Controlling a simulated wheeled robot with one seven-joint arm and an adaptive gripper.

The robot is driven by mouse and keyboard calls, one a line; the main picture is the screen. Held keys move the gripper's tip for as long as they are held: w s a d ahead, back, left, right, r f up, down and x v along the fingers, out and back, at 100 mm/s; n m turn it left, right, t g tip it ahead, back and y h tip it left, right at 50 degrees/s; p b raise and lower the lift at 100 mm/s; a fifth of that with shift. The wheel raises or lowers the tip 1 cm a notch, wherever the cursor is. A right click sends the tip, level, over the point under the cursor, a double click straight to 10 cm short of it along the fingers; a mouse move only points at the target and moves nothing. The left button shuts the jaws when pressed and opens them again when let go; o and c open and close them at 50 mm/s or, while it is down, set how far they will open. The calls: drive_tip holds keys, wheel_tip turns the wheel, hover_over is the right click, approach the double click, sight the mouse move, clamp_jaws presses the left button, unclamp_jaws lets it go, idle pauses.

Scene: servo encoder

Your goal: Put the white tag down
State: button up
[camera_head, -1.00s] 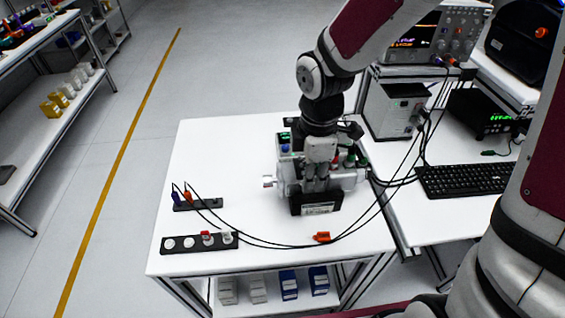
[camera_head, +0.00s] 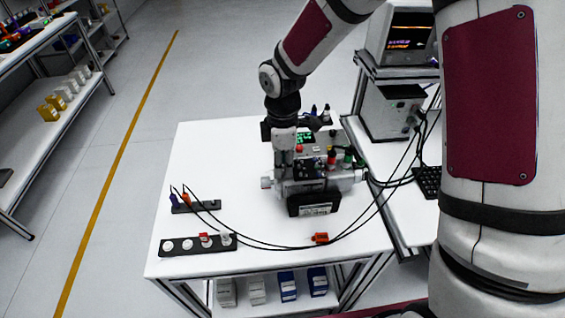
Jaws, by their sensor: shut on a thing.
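My gripper (camera_head: 284,174) points down at the left part of the grey servo device (camera_head: 315,188) on the white table. Its fingers are closed together. The white tag is too small or hidden to make out between the fingers. Whether the fingertips touch the device cannot be told. The device has a black front block with a white label, red and green knobs and a small green display.
A black strip (camera_head: 198,245) with several white round pieces and a red item lies at the table's front left. A smaller black holder (camera_head: 196,206) has blue and orange plugs with black cables. The table's back left is clear.

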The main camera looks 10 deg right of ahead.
drive_tip(key=shift+f, duration=0.2)
drive_tip(key=o, duration=0.8)
wheel_tip(320, 180, up, 12)
drive_tip(key=b, duration=0.1)
drive_tip(key=s+d+r+m+t+h, duration=0.1)
drive_tip(key=s+d+r+m+t, duration=0.2)
drive_tip(key=s+d+r+m, duration=0.65)
drive_tip(key=s+d+r+m+t, duration=0.1)
drive_tip(key=s+m, duration=0.1)
drive_tip(key=s, duration=0.1)
drive_tip(key=s+d+r+m, duration=0.1)
drive_tip(key=s+m, duration=0.2)
drive_tip(key=s, duration=0.1)
drive_tip(key=s+d+r+m+t+y, duration=0.1)
drive_tip(key=s+m, duration=0.2)
drive_tip(key=s, duration=0.1)
drive_tip(key=shift+s+d+r+m+t, duration=0.15)
drive_tip(key=shift+d+r+m+t, duration=0.05)
drive_tip(key=shift+r+m+t, duration=0.1)
